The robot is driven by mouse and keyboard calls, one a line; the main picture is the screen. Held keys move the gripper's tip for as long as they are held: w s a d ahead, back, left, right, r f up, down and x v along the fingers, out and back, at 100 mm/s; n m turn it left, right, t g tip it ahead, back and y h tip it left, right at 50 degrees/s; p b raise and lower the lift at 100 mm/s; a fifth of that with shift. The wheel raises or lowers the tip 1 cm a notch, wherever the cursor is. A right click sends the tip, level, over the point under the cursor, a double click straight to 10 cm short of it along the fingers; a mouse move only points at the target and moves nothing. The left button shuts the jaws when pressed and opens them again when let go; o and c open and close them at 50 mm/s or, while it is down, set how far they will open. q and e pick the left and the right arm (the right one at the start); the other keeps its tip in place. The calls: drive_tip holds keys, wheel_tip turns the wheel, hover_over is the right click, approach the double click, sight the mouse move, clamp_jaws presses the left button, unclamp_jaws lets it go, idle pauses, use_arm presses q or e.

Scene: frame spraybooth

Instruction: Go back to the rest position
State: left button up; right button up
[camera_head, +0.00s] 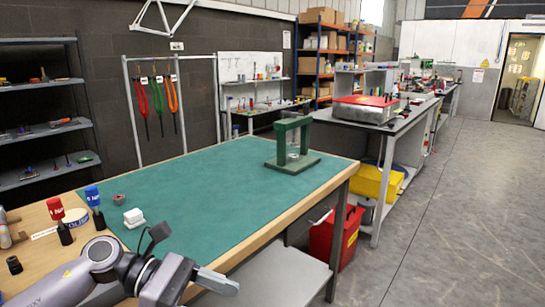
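My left arm comes in from the lower left, over the near edge of the workbench. Its gripper (214,281) points to the right, past the bench's front edge and over a grey surface below. Only one grey finger shows clearly, so I cannot tell whether it is open or shut. I see nothing held in it. My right gripper is not in view.
The workbench has a green mat (215,180). A green stand (291,145) is at its far end. A white block (134,217), red-topped tool (57,209) and blue-topped tool (93,195) are near my arm. The floor (440,220) at right is clear.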

use_arm(q)
drive_tip(key=d+r+n+t+h+p, duration=0.2)
drive_tip(key=d+n+t+h, duration=0.35)
drive_tip(key=n, duration=0.85)
drive_tip(key=s+a+f+n+t+y+p, duration=0.1)
drive_tip(key=a+f+n+t+y, duration=0.45)
drive_tip(key=n, duration=0.85)
drive_tip(key=s+a+f+n+t+y+p, duration=0.1)
drive_tip(key=a+f+n+t+y, duration=0.5)
drive_tip(key=n, duration=0.8)
drive_tip(key=s+a+f+n+g+y, duration=0.2)
drive_tip(key=s+f+n+y, duration=0.1)
drive_tip(key=s+f+n, duration=0.2)
drive_tip(key=s+a+f+n+g+y, duration=0.2)
drive_tip(key=s+a+f+n, duration=0.1)
drive_tip(key=s+f+n, duration=0.2)
wheel_tip(320, 180, down, 4)
drive_tip(key=shift+s+r+n+g+y+p, duration=0.1)
drive_tip(key=shift+s+n+g+y+p, duration=0.3)
drive_tip(key=shift+s, duration=0.85)
